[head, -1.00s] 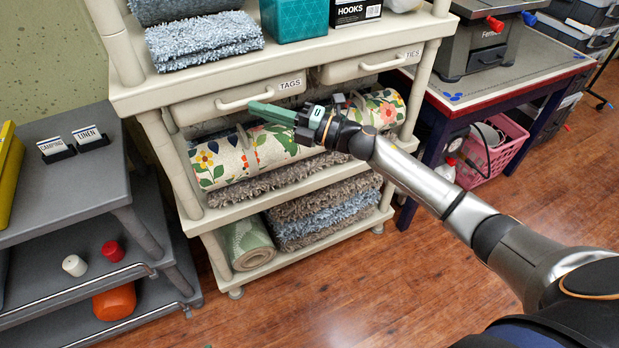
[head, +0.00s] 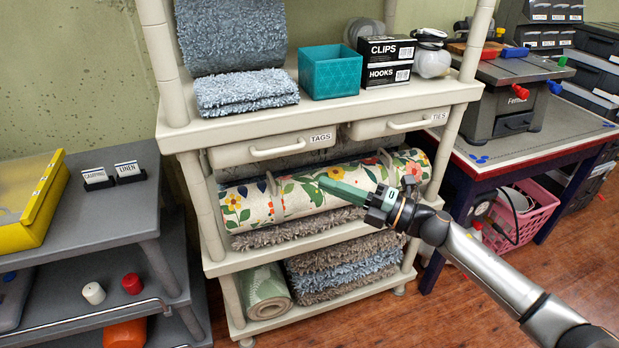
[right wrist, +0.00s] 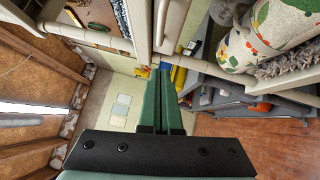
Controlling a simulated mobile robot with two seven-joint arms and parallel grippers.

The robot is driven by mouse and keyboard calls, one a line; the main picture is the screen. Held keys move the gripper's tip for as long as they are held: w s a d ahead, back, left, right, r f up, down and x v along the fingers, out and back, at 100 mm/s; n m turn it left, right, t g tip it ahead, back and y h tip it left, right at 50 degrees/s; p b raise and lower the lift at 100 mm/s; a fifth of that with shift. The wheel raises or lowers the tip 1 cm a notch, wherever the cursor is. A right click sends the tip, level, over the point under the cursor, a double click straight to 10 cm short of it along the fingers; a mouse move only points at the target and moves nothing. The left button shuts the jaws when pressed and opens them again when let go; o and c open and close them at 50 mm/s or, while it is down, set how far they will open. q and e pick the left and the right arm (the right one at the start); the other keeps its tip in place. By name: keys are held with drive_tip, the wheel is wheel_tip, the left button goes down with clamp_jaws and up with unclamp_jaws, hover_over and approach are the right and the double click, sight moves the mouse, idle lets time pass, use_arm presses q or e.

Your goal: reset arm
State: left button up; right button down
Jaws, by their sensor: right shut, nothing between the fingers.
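My right gripper (head: 338,190) is in front of the shelf unit in the head view, its green fingers pointing left. The fingers are shut and empty, and they overlap the floral roll (head: 310,197) in the picture. In the right wrist view the two green fingers (right wrist: 168,95) lie side by side, with the floral roll (right wrist: 262,35) at the upper right. I cannot tell from these views whether the fingers touch the roll. My left gripper does not show.
The cream shelf unit (head: 420,98) has drawers labelled TAGS (head: 280,150) and TIES (head: 400,124). Above them are a teal bin (head: 330,72) and folded rugs (head: 245,92). A grey shelf (head: 105,215) stands left, a workbench (head: 520,150) right. Wooden floor (head: 480,280) is open at lower right.

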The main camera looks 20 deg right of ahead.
drive_tip(key=s+a+f+m+g+h, duration=0.15)
drive_tip(key=s+f+m+h, duration=0.25)
drive_tip(key=s+f+m, duration=0.45)
drive_tip(key=s+a+f+m+g+h, duration=0.1)
drive_tip(key=s+a+f+m+h, duration=0.25)
drive_tip(key=s+f+m, duration=0.5)
drive_tip(key=s+a+f+m+g+h, duration=0.15)
drive_tip(key=s+f+m+h, duration=0.35)
drive_tip(key=f+m, duration=0.5)
use_arm(q)
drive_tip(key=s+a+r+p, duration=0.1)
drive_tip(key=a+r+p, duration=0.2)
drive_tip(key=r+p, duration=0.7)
drive_tip(key=p, duration=0.4)
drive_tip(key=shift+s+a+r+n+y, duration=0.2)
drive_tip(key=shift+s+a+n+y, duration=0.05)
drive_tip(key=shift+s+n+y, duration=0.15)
use_arm(e)
drive_tip(key=s+d+r, duration=0.2)
drive_tip(key=s+r, duration=0.2)
drive_tip(key=r, duration=0.5)
drive_tip(key=shift+d+r, duration=0.2)
drive_tip(key=shift+r, duration=0.05)
